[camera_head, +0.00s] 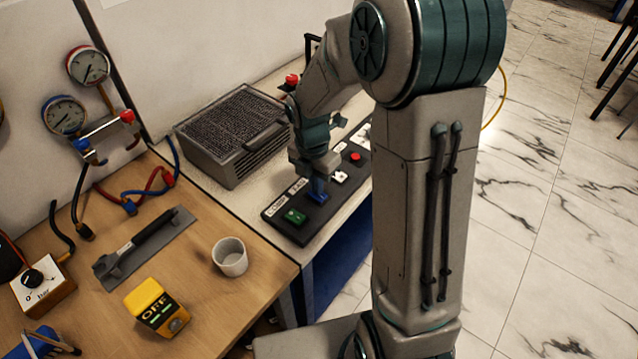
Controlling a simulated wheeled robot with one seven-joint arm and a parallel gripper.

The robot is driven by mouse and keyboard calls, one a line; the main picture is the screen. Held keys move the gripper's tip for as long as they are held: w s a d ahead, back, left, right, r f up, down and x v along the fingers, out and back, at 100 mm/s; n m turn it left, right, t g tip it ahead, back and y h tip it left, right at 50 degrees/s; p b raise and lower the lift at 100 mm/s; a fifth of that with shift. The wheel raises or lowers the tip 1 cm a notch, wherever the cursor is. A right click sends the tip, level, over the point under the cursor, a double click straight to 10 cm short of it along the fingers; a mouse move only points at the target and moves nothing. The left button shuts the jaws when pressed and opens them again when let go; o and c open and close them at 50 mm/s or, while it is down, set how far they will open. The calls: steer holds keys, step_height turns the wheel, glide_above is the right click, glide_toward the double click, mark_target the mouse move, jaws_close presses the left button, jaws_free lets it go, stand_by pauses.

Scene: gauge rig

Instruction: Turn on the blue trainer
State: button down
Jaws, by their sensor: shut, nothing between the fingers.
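A black control panel (282,222) lies on the light-topped bench, in the middle of the head view. It bears a green switch (294,216) at its near end, a white control (340,176) and a red button (355,157) farther along, and small white labels. A blue part (318,191) shows right at the tip of my gripper (318,183); I cannot tell whether it is a control on the panel or touches my fingers. My gripper is shut and points down over the panel. The bench has a blue side (342,262).
The wooden table (215,310) at left holds a white cup (230,257), a yellow box marked OFF (155,305), a black-handled tool (145,240), gauges and hoses.

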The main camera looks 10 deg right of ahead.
mark_target(322, 197)
steer(key=shift+r, duration=0.1)
steer(key=shift+r+p, duration=0.6)
steer(key=shift+p, duration=0.1)
step_height(322, 197, up, 12)
steer(key=s+d+p, duration=0.1)
steer(key=p, duration=0.1)
steer(key=shift+s+r, duration=0.2)
steer(key=shift+r, duration=0.05)
steer(key=s+r+m+t, duration=0.1)
steer(key=s+m+t, duration=0.1)
steer(key=s+m, duration=0.5)
steer(key=s+d+r+m+t, duration=0.1)
steer(key=s+m, duration=0.6)
steer(key=m, duration=1.1)
steer(key=shift+s+d+r+m+t+y, duration=0.3)
steer(key=shift+s+r+t, duration=0.1)
steer(key=shift+r, duration=0.3)
